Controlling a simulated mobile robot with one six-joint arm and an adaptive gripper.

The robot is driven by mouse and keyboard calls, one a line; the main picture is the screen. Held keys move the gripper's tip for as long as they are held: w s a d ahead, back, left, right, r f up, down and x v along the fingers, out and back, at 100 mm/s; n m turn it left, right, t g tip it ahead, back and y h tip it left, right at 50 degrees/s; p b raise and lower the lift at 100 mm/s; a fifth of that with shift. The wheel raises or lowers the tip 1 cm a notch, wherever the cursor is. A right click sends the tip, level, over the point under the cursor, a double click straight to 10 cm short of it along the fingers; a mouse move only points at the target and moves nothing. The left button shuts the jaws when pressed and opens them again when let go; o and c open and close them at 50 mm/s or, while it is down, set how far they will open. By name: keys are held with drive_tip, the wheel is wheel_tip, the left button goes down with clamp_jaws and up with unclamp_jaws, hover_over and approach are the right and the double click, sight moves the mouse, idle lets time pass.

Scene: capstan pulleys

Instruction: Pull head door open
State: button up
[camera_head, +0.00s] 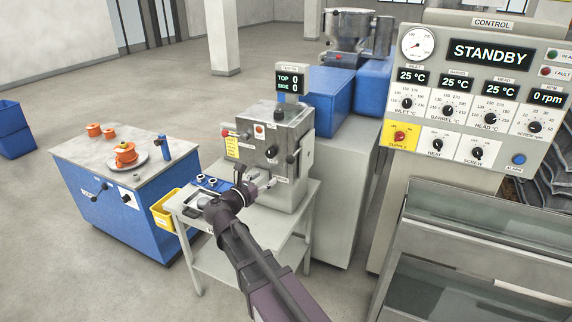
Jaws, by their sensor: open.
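A grey box-shaped machine (272,155) stands on a light grey table (270,225), with dark knobs and a dark handle on its front faces. No label that I can read marks the head door, so I cannot tell which panel it is. No panel appears swung open. My arm reaches up from the bottom, and my gripper (247,188) is in front of the machine's lower front, above the table. It is small in the picture and partly hidden by my wrist; its jaws are open. I cannot tell whether it touches the machine.
Small blue and metal parts (212,183) lie on the table left of the machine. A yellow bin (164,212) hangs at its left edge. A blue cabinet (110,215) with orange spools stands left. A control panel (480,90) reading STANDBY is at right. Open floor lies behind.

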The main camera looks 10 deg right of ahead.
sight(287, 161)
drive_tip(key=shift+w, duration=0.1)
drive_tip(key=shift+x, duration=6.8)
clamp_jaws()
drive_tip(key=shift+a, duration=0.15)
